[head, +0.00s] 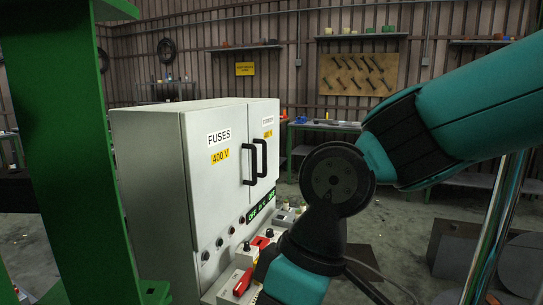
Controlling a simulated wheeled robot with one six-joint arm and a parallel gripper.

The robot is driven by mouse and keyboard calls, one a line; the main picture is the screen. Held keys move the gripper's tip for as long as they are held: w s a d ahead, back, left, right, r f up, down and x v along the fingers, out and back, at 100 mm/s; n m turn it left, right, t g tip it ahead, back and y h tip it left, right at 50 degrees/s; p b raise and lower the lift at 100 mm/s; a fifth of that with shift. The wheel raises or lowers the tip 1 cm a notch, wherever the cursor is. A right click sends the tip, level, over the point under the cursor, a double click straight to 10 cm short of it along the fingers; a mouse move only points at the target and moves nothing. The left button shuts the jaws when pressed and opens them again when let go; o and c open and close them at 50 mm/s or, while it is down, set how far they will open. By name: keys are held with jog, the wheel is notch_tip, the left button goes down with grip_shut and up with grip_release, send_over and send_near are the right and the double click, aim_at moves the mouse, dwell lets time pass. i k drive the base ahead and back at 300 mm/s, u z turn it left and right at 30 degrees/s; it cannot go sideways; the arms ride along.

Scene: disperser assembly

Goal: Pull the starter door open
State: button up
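A white cabinet (152,175) stands left of centre with two front doors, both looking closed. The left door (212,180) is labelled "FUSES" and "400 V". The right door (270,103) has a white label too small to read and a yellow one under it; I cannot confirm that it is the starter door. Two black handles stand side by side at the seam: the left door's handle (251,164) and the right door's handle (263,157). My arm comes in from the right and bends down in front, right of the cabinet. My gripper is below the picture and not visible.
A green post (65,140) stands close at the left. Below the doors is a panel with knobs, green displays (262,206) and a red switch (242,281). A green workbench (322,126), pegboard (357,75) and shelves are behind. Grey blocks (455,250) stand at the right.

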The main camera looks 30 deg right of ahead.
aim_at(263, 117)
jog(key=k, duration=1.65)
jog(key=z, duration=1.95)
jog(key=i, duration=4.05)
jog(key=u, duration=3.3)
jog(key=i, duration=0.6)
